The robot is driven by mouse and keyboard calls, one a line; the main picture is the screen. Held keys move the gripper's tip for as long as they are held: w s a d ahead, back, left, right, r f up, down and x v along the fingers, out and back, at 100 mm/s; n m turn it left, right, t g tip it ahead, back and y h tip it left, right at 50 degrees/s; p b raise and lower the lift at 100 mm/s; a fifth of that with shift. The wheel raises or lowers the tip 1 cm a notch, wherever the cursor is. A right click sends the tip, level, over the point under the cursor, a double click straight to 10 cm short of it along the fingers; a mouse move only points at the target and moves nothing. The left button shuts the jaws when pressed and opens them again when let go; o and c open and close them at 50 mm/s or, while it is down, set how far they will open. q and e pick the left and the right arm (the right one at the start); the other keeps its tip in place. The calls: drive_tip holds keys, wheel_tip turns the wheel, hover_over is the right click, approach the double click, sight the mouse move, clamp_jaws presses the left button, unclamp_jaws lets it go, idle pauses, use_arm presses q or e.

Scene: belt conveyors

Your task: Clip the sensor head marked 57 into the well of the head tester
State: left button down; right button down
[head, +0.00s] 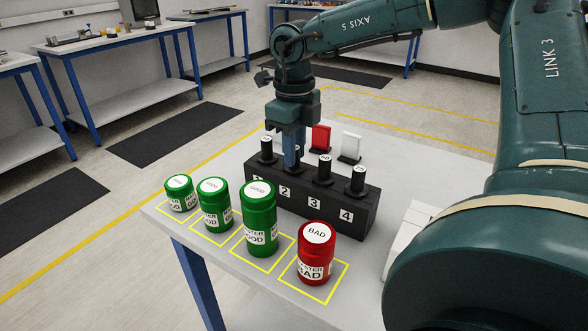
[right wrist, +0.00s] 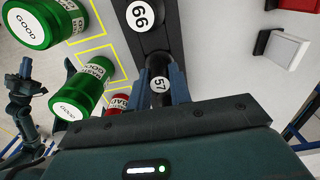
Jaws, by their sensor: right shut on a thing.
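My right gripper (head: 293,160) points straight down at the black block (head: 318,207) with positions numbered 1 to 4. Its fingers are shut on the sensor head marked 57 (right wrist: 158,84), read in the right wrist view. In the head view that head is mostly hidden by the fingers, around position 2. Whether it still sits in the block or is raised, I cannot tell. A head marked 66 (right wrist: 140,14) stands beside it. Other black heads with white tops (head: 325,170) stand in the block. I cannot clearly identify the head tester.
Three green GOOD canisters (head: 260,221) and a red BAD canister (head: 315,256) stand in yellow squares in front of the block. A red card stand (head: 320,138) and a white one (head: 350,147) are behind. A white item (head: 408,228) is partly hidden by my right arm.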

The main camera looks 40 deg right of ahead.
drive_tip(key=shift+r+p, duration=0.5)
drive_tip(key=shift+r, duration=0.6)
idle(0.5)
drive_tip(key=shift+r+p, duration=1.95)
drive_tip(key=shift+r, duration=1.2)
